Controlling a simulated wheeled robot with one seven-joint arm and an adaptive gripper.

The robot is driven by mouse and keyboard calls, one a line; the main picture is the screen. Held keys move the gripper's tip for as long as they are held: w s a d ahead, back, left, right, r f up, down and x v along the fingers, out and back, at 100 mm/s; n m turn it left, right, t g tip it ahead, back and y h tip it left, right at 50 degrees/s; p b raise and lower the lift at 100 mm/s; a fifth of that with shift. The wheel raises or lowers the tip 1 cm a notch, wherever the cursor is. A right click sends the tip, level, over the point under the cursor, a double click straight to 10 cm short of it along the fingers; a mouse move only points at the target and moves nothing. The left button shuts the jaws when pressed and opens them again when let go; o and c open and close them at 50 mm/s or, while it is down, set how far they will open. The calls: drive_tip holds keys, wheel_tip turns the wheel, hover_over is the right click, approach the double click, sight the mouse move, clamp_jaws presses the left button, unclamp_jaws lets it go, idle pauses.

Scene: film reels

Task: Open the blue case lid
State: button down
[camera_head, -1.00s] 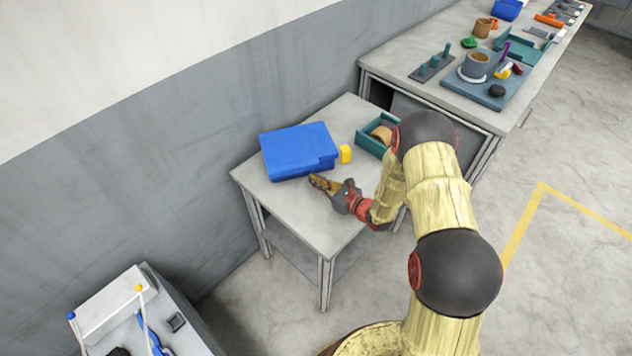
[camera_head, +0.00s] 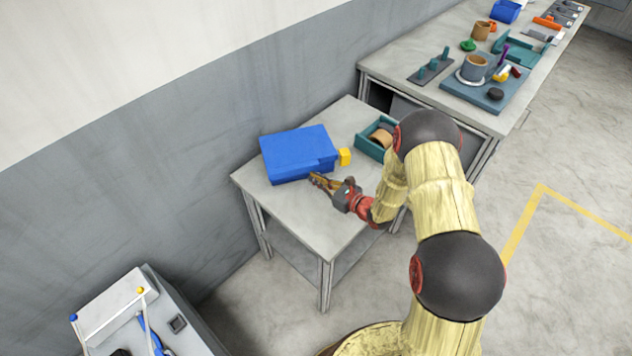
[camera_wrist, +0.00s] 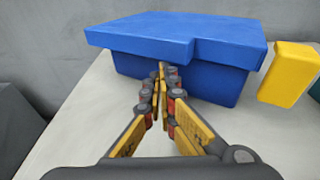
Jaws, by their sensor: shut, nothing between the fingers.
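The blue case (camera_head: 297,153) lies shut on the small grey table, near the wall. In the wrist view its lid (camera_wrist: 185,35) overhangs the front wall of the case body (camera_wrist: 215,80). My gripper (camera_head: 314,179) is at the front side of the case, low over the table. In the wrist view my gripper (camera_wrist: 162,68) is shut and empty, with its fingertips in front of the case body, just below the lid's overhanging rim. I cannot tell whether the tips touch the case.
A yellow block (camera_head: 345,157) stands close to the right of the case; it also shows in the wrist view (camera_wrist: 290,73). A teal tray (camera_head: 364,145) holding a tan reel (camera_head: 381,140) is further right. The table's front part (camera_head: 315,222) is clear.

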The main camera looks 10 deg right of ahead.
wheel_tip(320, 180, up, 7)
drive_tip(key=w+p, duration=0.1)
drive_tip(key=p, duration=0.2)
drive_tip(key=shift+w+p, duration=0.3)
drive_tip(key=shift+p, duration=0.05)
drive_tip(key=shift+a+r, duration=0.1)
drive_tip(key=shift+w+a+r+p, duration=0.1)
drive_tip(key=shift+w+r+p, duration=0.25)
drive_tip(key=shift+w+r, duration=0.35)
drive_tip(key=shift+w+r+p, duration=0.3)
drive_tip(key=shift+w+r, duration=0.15)
drive_tip(key=shift+r, duration=0.55)
drive_tip(key=shift+w+a+r+p, duration=0.1)
drive_tip(key=shift+w+r+p, duration=0.25)
drive_tip(key=shift+w+r, duration=0.35)
drive_tip(key=shift+r, duration=0.3)
drive_tip(key=shift+w+a+r, duration=0.15)
drive_tip(key=shift+w+r, duration=0.75)
drive_tip(key=shift+w, duration=0.25)
drive_tip(key=shift+w+a+r, duration=0.1)
drive_tip(key=shift+w+r, duration=0.8)
drive_tip(key=shift+w, duration=0.25)
